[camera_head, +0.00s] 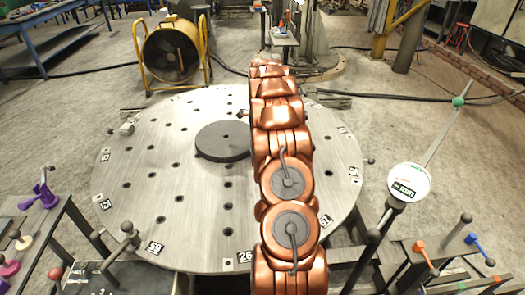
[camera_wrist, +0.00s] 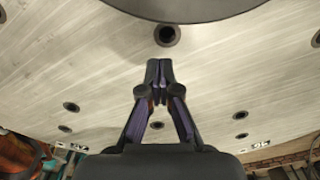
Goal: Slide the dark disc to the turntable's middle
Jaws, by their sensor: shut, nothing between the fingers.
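The dark disc (camera_head: 222,141) lies flat on the large round metal turntable (camera_head: 190,215), a little beyond the plate's middle and just left of my copper arm. In the wrist view, part of the disc (camera_wrist: 190,9) shows at the top edge. My gripper (camera_wrist: 158,66) is shut and empty over the pale plate. Its fingertips point toward the disc, with a dark hole and a strip of bare plate showing between them. I cannot tell the fingertips' height above the plate.
The turntable has several small holes and numbered rim tags. A yellow-framed fan (camera_head: 173,54) stands behind it. A round white dial (camera_head: 408,181) on a rod stands at the right. Small stands with coloured parts flank the front. The plate left of the disc is clear.

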